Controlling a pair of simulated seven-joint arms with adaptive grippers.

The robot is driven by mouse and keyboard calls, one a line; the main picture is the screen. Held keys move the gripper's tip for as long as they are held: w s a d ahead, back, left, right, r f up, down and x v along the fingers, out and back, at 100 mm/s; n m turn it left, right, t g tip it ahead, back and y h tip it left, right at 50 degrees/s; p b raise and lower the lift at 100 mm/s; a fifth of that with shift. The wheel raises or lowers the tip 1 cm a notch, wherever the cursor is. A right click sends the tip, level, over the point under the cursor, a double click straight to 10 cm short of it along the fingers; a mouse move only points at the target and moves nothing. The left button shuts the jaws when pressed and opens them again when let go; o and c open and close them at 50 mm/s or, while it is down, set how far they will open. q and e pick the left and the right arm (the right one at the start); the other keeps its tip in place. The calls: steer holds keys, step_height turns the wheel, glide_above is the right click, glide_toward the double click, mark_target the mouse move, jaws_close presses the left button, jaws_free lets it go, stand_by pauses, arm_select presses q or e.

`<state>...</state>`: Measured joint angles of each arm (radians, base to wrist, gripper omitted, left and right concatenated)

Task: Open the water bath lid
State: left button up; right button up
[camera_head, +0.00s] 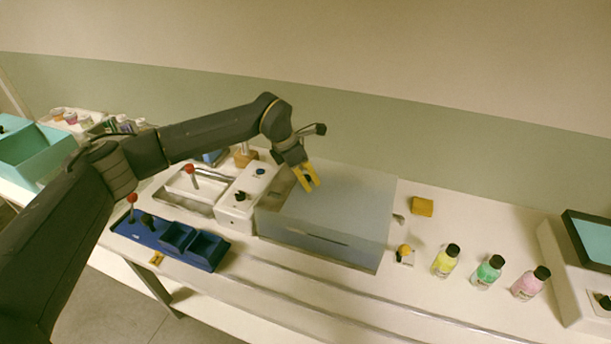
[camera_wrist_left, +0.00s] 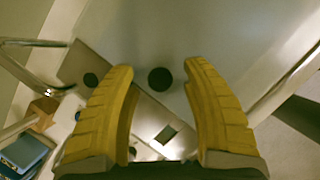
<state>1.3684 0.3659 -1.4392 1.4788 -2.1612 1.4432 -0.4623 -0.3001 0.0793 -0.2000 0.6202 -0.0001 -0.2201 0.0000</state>
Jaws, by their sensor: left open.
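The water bath appears to be the grey-blue box (camera_head: 350,205) with a smooth, flat top, beside a white control unit (camera_head: 250,195). Its top lies level and looks closed. My left gripper (camera_head: 308,178), with yellow fingers, is over the left back part of this top. In the left wrist view its fingers (camera_wrist_left: 160,85) are spread apart with nothing held. A round black knob (camera_wrist_left: 160,80) shows between the fingertips against the pale grey surface; I cannot tell how far below them it is. In the head view that spot is hidden by the gripper. My right gripper is not in view.
A metal tray with a red-knobbed stick (camera_head: 190,170) and a blue rack (camera_head: 190,245) stand at left. Yellow (camera_head: 445,262), green (camera_head: 487,271) and pink (camera_head: 530,284) bottles stand right of the box. A yellow block (camera_head: 422,206) lies behind them.

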arm_select(q)
steer(key=shift+o, duration=0.2)
jaws_close()
steer(key=shift+r, duration=0.1)
stand_by(0.4)
